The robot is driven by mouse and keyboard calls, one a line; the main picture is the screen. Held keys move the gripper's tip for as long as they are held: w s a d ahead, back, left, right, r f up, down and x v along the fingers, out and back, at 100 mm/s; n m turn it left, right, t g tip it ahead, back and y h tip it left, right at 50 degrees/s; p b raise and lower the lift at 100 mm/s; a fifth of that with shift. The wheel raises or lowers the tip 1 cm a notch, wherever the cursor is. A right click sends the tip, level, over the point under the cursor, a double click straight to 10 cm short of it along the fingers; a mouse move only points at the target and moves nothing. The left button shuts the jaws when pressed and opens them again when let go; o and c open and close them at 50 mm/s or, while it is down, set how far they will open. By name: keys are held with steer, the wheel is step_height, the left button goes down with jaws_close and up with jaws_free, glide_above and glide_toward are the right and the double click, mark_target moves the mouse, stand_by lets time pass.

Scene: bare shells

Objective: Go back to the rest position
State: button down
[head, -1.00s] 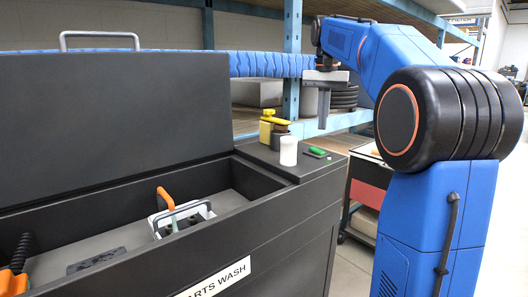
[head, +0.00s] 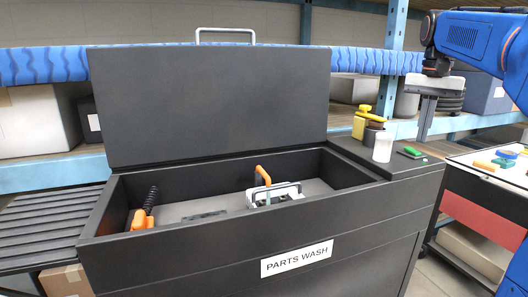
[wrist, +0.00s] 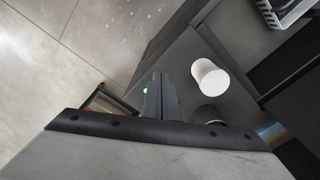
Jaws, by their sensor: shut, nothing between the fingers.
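My gripper (head: 426,118) is at the upper right in the head view, pointing down, shut and empty. It hangs above the right end of the black parts wash bin (head: 150,262), apart from the things on that end. In the wrist view my gripper's fingers (wrist: 158,95) are together, with a white cup (wrist: 210,77) to their right on the bin's ledge. The bin's lid (head: 210,105) stands open.
On the ledge are the white cup (head: 383,147), a yellow bottle (head: 361,124) and a green-topped item (head: 411,152). A cart (head: 490,213) stands at right; a roller conveyor (head: 45,215) at left.

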steer(key=s+a+f+n+t, duration=0.1)
steer(key=s+a+f, duration=0.3)
steer(key=s+f, duration=0.5)
steer(key=s+a+f+n+t, duration=0.2)
steer(key=s+a+f, duration=0.3)
steer(key=s+f, duration=0.4)
steer(key=s+a+f+n+t, duration=0.1)
steer(key=s+a+f+n, duration=0.3)
steer(key=s+f, duration=0.6)
steer(key=shift+a+f, duration=0.3)
steer(key=shift+f, duration=0.45)
